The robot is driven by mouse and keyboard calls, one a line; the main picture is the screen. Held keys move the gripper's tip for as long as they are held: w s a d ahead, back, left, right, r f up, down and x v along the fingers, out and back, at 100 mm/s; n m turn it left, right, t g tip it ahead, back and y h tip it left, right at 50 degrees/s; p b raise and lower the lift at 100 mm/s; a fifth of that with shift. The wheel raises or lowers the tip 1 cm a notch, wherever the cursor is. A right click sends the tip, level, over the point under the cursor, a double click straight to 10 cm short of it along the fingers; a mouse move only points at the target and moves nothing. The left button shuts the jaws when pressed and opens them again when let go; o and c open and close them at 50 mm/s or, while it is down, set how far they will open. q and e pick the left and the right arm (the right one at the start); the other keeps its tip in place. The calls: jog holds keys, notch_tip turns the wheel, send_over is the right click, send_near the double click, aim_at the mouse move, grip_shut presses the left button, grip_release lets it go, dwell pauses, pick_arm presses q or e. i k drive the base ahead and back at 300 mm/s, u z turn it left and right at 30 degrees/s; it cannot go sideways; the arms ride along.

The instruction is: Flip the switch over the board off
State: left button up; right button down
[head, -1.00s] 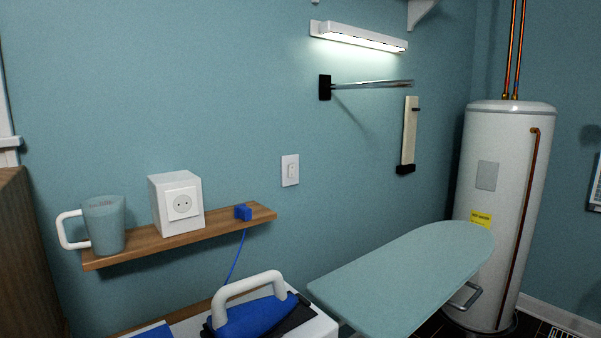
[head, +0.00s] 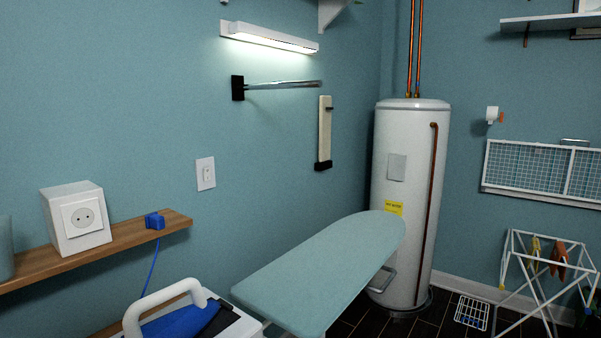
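The white wall switch (head: 205,174) is a small upright plate on the blue wall, left of centre in the head view. It sits above and to the left of the ironing board (head: 322,268), which has a pale teal top. A lit white lamp (head: 268,38) is fixed higher on the same wall. The switch's rocker is too small to tell its position. Neither of my grippers shows in the head view.
A wooden shelf (head: 118,237) holds a white socket box (head: 77,219) and a blue plug (head: 154,220). A water heater (head: 411,200) and drying rack (head: 548,280) stand right. A metal rail (head: 282,85) juts from the wall.

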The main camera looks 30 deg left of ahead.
aim_at(207, 177)
jog(key=z, duration=0.25)
jog(key=i, duration=1.35)
jog(key=u, duration=3.05)
